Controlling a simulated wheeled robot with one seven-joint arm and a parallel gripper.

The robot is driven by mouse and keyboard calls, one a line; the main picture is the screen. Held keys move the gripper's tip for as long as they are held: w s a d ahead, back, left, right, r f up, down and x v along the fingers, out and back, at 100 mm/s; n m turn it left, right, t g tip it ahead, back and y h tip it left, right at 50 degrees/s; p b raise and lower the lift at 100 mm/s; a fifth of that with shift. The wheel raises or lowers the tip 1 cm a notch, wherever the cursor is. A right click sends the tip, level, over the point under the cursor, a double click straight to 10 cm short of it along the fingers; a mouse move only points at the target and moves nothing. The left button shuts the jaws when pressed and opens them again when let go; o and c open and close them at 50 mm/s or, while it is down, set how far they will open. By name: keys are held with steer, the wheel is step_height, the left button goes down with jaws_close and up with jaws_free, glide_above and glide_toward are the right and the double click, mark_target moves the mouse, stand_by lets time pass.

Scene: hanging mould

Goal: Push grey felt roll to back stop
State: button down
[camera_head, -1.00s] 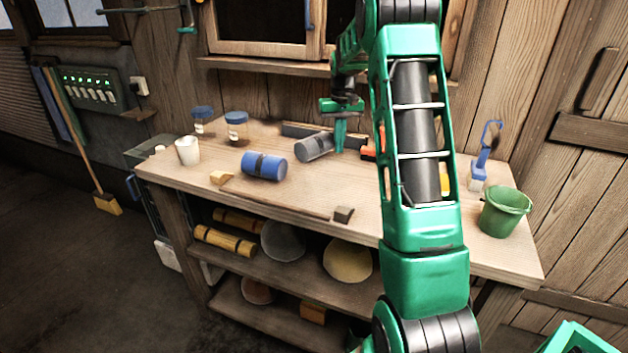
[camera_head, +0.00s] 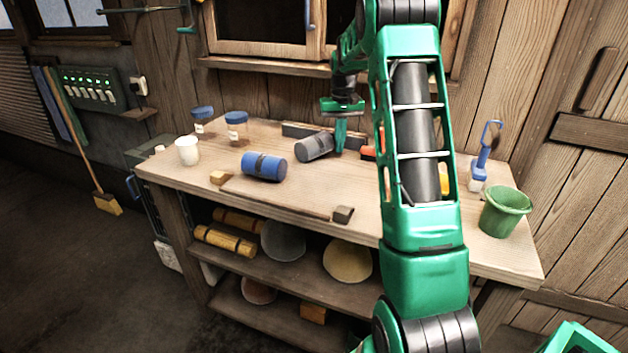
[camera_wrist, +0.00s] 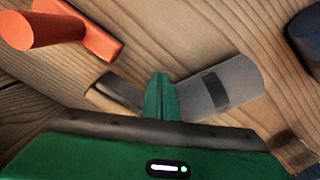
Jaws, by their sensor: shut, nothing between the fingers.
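The grey felt roll (camera_head: 314,147) lies on the workbench, with a dark band around its middle; it also shows in the wrist view (camera_wrist: 228,86). The back stop (camera_head: 300,130) is a long dark grey bar behind the roll, near the wall; part of it shows in the wrist view (camera_wrist: 122,90). My gripper (camera_head: 340,150) is shut and empty, pointing down at the right end of the roll. In the wrist view its closed fingertips (camera_wrist: 160,80) are right beside the roll's end; I cannot tell whether they touch.
A blue roll (camera_head: 264,166) lies nearer the front of the bench (camera_head: 310,185), left of the grey roll. An orange tool (camera_wrist: 60,30) lies right of my gripper. A white cup (camera_head: 187,151), two blue-lidded jars (camera_head: 236,127) and a green bucket (camera_head: 505,210) stand farther out.

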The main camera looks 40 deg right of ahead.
steer(key=shift+s+a+r, duration=0.25)
steer(key=shift+s+a, duration=0.3)
steer(key=shift+a, duration=0.25)
steer(key=shift+s+a+r, duration=0.25)
steer(key=shift+s+a, duration=0.25)
steer(key=shift+a, duration=0.3)
step_height(320, 180, up, 7)
steer(key=s+a, duration=0.1)
steer(key=a, duration=0.1)
steer(key=shift+s+a, duration=0.3)
steer(key=shift+s, duration=0.05)
steer(key=s+a+f, duration=0.1)
steer(key=s+a, duration=0.3)
steer(key=s, duration=0.8)
steer(key=s+a+f, duration=0.2)
steer(key=s+a, duration=0.2)
steer(key=s, duration=0.8)
steer(key=s+a+f+m, duration=0.1)
steer(key=s+a, duration=0.4)
steer(key=s, duration=0.7)
steer(key=shift+s+f, duration=0.3)
steer(key=shift+f, duration=0.25)
steer(key=shift+s+a, duration=0.1)
